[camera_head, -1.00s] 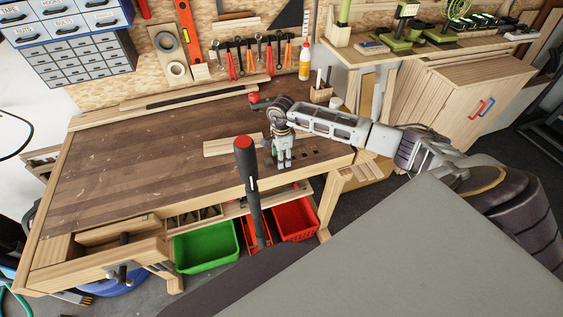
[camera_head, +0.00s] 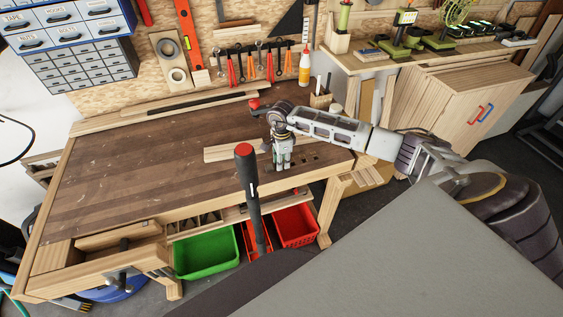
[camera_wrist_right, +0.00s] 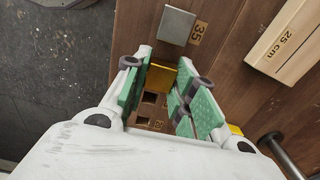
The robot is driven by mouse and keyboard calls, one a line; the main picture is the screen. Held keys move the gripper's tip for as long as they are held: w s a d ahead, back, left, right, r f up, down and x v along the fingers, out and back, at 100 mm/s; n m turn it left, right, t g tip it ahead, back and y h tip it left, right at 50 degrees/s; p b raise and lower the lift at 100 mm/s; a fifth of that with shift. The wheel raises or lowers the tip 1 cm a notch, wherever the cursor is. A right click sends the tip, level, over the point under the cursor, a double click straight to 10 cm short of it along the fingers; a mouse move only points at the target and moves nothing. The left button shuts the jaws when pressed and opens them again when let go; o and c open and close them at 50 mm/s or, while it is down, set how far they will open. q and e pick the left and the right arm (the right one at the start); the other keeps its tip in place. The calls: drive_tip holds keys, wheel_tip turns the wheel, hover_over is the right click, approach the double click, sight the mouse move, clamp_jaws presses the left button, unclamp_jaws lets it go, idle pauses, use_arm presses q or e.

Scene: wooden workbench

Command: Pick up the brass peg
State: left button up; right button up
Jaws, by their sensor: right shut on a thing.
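My right gripper (camera_head: 283,165) is at the right front of the workbench, pointing down close to the top. In the right wrist view its green-padded fingers (camera_wrist_right: 164,85) are closed on the brass peg (camera_wrist_right: 161,77), a small yellow block showing between the tips. I cannot tell whether the peg's lower end is clear of the bench. In the head view the fingers hide the peg. My left gripper is out of view.
A grey metal square (camera_wrist_right: 176,25) lies beside a "35" label. Square holes (camera_wrist_right: 150,97) are cut in the bench near the fingers. A pale wood block marked 25 cm (camera_wrist_right: 288,42) lies to the right. The bench's left part (camera_head: 130,160) is clear.

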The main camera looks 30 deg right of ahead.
wheel_tip(320, 180, up, 9)
drive_tip(key=p, duration=0.4)
drive_tip(key=shift+r, duration=0.2)
idle(0.7)
wheel_tip(320, 180, up, 7)
drive_tip(key=shift+f, duration=0.15)
idle(1.5)
drive_tip(key=shift+f, duration=0.1)
